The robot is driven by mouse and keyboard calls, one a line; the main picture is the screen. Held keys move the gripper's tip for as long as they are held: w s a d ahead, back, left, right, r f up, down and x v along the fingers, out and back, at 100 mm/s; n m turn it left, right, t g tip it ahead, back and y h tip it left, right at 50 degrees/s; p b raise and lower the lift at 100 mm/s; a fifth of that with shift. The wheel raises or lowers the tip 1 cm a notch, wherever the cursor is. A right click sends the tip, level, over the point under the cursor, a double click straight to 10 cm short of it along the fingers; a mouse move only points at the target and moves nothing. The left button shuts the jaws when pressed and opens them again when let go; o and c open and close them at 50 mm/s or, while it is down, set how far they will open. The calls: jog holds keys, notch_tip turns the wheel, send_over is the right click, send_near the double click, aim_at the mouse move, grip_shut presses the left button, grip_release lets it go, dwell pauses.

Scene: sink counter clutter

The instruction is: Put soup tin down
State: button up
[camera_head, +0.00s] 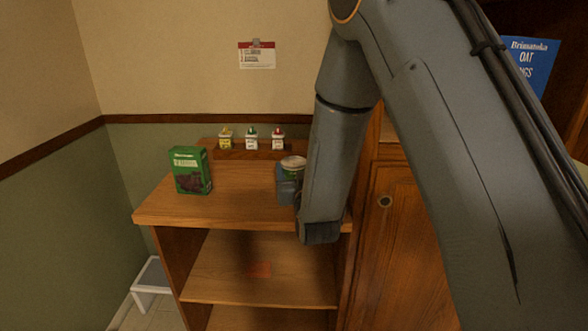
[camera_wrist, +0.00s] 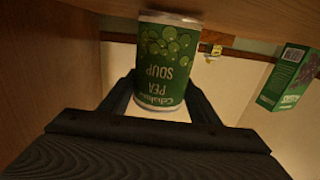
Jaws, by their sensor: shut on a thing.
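The soup tin (camera_wrist: 166,55) is green with a pea picture and the words "PEA SOUP", which show upside down in the wrist view. My gripper (camera_wrist: 162,88) is shut on it, one finger on each side. In the head view the tin's pale top and green side (camera_head: 293,164) show above my gripper (camera_head: 287,187), over the right part of the wooden counter top (camera_head: 235,208). The tin looks upright. My gripper and arm hide its lower part there, and I cannot tell whether its base touches the counter.
A green box (camera_head: 190,171) stands at the counter's left. Small bottles with yellow (camera_head: 226,139), green (camera_head: 251,139) and red (camera_head: 278,139) tops stand on a raised ledge (camera_head: 240,154) behind. A wooden cabinet (camera_head: 391,250) is at the right. The middle of the counter is clear.

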jog(key=shift+f, duration=0.25)
jog(key=o, duration=1.6)
jog(key=shift+f, duration=0.1)
jog(key=shift+s+r, duration=0.15)
jog(key=shift+r, duration=0.05)
jog(key=s+b, duration=0.1)
jog(key=s, duration=0.2)
jog(key=s+d+b, duration=0.1)
jog(key=s, duration=0.3)
jog(key=s+d, duration=0.1)
jog(key=s, duration=0.3)
jog(key=shift+s+d+b, duration=0.2)
jog(key=shift+s+b, duration=0.05)
jog(key=shift+b, duration=0.15)
